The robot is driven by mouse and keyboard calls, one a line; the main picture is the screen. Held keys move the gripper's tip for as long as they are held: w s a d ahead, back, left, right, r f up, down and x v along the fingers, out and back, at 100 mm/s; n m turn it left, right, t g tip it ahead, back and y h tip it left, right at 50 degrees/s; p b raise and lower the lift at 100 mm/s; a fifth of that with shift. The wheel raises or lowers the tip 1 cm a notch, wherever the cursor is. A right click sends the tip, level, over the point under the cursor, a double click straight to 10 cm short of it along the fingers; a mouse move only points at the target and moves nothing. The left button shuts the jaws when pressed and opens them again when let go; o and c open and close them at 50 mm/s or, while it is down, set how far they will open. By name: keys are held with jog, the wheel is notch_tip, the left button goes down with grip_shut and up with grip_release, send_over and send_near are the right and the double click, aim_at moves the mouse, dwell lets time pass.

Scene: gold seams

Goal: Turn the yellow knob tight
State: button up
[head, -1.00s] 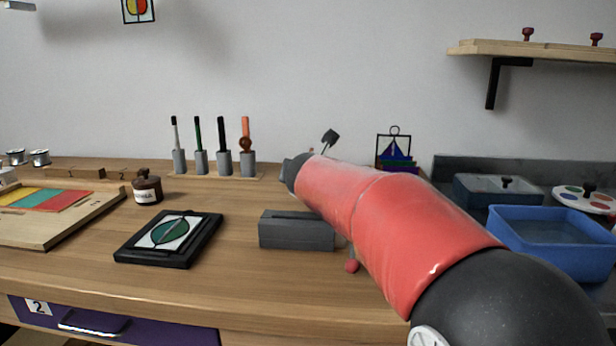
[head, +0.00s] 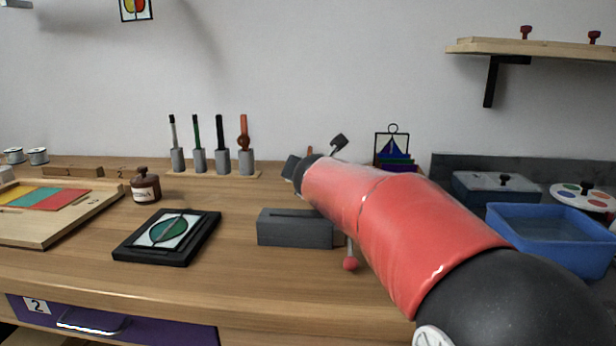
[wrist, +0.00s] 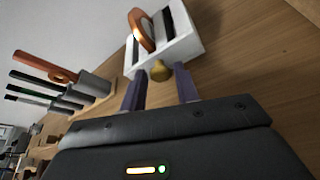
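The yellow knob (wrist: 160,71) shows in the wrist view as a small brass-coloured round piece at the near side of a white slotted block (wrist: 188,42). My gripper (wrist: 160,88) is open, with its two purple-grey fingers apart. The knob appears between and just beyond the fingertips; I see no contact. A copper-coloured ring (wrist: 141,31) stands at the block's slots. In the head view my red arm reaches over the bench, and the knob, block and fingers are hidden.
Several upright tools in grey holders (head: 221,160) stand at the back; they also show in the wrist view (wrist: 92,88). A grey block (head: 290,229), a red-tipped lever (head: 350,263) and a black-framed panel (head: 126,247) lie nearer. A blue tub (head: 553,260) is at right.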

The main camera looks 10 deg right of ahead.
jog(key=p+v, duration=0.1)
jog(key=v, duration=0.7)
jog(key=shift+o, duration=0.4)
